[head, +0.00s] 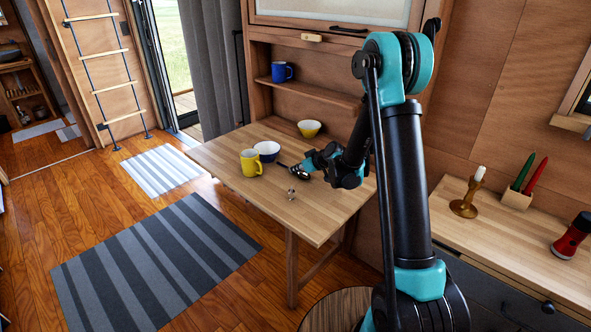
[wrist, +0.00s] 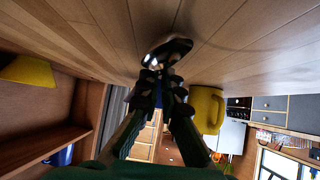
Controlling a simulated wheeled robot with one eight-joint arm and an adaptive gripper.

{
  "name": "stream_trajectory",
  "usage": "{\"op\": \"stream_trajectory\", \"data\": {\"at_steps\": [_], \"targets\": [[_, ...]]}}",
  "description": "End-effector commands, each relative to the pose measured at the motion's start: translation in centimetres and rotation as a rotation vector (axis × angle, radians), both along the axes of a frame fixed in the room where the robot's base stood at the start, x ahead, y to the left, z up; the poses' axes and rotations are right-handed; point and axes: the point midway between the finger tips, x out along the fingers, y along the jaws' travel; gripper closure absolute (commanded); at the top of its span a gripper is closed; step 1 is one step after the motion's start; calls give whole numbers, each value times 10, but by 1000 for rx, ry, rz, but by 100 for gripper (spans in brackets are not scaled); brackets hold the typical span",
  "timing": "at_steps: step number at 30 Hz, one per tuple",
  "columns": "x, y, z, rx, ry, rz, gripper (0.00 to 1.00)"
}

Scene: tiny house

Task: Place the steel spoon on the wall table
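The wall table (head: 325,212) is a light wooden top against the wall; its planks also fill the upper part of the wrist view (wrist: 235,50). My gripper (head: 302,168) is low over the middle of the table. In the wrist view my gripper (wrist: 162,84) has its fingertips close together on the steel spoon (wrist: 166,54), whose shiny bowl points away from the fingers. The spoon is at or just above the table top; I cannot tell whether it touches. The fingers hide part of its handle.
A yellow bowl (head: 309,128) is at the back. The front right table corner is clear.

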Motion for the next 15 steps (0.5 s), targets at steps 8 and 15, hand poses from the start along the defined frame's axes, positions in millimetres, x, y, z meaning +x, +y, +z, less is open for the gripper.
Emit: {"op": "stream_trajectory", "data": {"at_steps": [8,15], "targets": [[0,0,-2,0,0,0,93],[0,0,-2,0,0,0,74]]}}
